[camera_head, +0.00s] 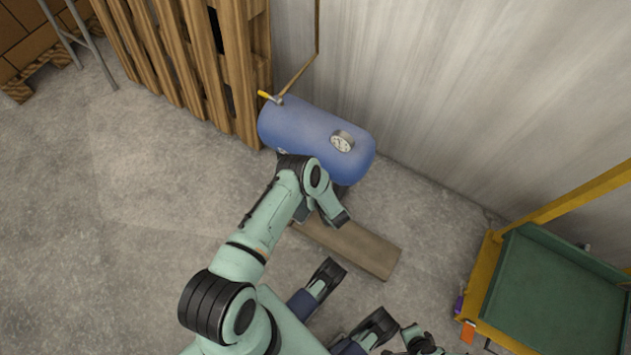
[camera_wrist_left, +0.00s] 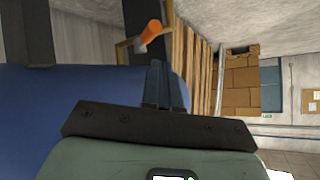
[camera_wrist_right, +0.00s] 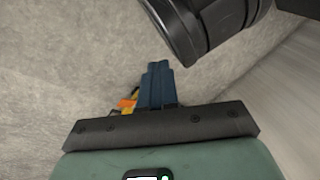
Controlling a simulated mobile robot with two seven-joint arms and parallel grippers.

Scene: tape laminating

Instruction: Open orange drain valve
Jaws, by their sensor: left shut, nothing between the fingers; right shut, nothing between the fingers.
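The orange drain valve (camera_wrist_left: 151,32) shows in the left wrist view as an orange handle on a brass-coloured fitting beside the blue tank. The blue tank (camera_head: 300,128) lies on its side against the wall in the head view, where the orange valve is hidden. My left gripper (camera_wrist_left: 160,68) is shut and empty, close to the tank, with its fingertips apart from the handle, which appears just beyond them. My left fingers are not clear in the head view. My right gripper (camera_wrist_right: 157,68) is shut and empty, over bare floor, away from the tank.
A gauge (camera_head: 342,141) sits on the tank, and a yellow handle (camera_head: 266,96) on a pipe fitting at its left end. Wooden pallets (camera_head: 190,70) stand left of it. A plank (camera_head: 350,248) lies in front. A yellow-framed green cart (camera_head: 555,290) stands at right. Floor at left is free.

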